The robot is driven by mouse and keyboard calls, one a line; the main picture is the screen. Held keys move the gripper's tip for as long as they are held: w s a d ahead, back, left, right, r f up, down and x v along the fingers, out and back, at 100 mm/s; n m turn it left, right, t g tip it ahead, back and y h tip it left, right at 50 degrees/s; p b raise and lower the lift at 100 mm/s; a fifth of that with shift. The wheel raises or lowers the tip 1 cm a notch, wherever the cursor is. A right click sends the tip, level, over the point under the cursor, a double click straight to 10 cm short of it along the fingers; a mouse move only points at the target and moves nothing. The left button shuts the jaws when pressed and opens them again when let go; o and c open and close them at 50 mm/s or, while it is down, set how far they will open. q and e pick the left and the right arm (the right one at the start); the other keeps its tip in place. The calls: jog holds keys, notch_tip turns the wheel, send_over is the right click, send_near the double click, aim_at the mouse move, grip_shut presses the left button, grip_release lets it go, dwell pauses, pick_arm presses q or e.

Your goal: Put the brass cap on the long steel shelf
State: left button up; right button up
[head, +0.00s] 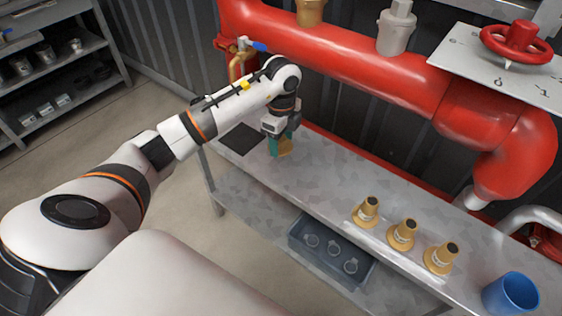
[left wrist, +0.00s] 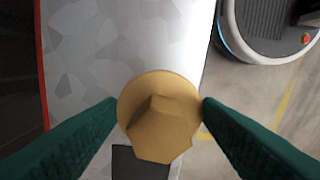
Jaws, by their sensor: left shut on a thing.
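My left gripper (head: 281,142) is over the far left part of the long steel shelf (head: 325,172), a grey, mottled surface beneath the red pipe. It is shut on the brass cap (left wrist: 158,117), which has a round flange and a faceted top. In the left wrist view the green fingers (left wrist: 160,110) press on opposite sides of the cap's flange. In the head view the cap (head: 286,148) is partly hidden by the fingers. I cannot tell whether the cap touches the shelf. My right gripper is not in view.
A black mat (head: 242,138) lies at the shelf's left end. Three brass nozzles (head: 403,234) and a blue cup (head: 511,293) stand toward its right. A grey bin (head: 331,252) sits below. The red pipe (head: 350,50) runs behind. The shelf's middle is clear.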

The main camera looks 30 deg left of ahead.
pick_arm(q)
jog(key=shift+f+b, duration=0.35)
jog(key=shift+f, duration=2.95)
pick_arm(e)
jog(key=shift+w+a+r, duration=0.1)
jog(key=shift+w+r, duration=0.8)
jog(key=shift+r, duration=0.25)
pick_arm(q)
jog(key=shift+f, duration=0.15)
jog(key=o, duration=1.1)
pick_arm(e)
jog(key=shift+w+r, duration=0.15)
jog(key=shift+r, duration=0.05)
pick_arm(q)
jog(key=shift+r, duration=0.2)
notch_tip(320, 180, up, 12)
jog(key=shift+p, duration=0.75)
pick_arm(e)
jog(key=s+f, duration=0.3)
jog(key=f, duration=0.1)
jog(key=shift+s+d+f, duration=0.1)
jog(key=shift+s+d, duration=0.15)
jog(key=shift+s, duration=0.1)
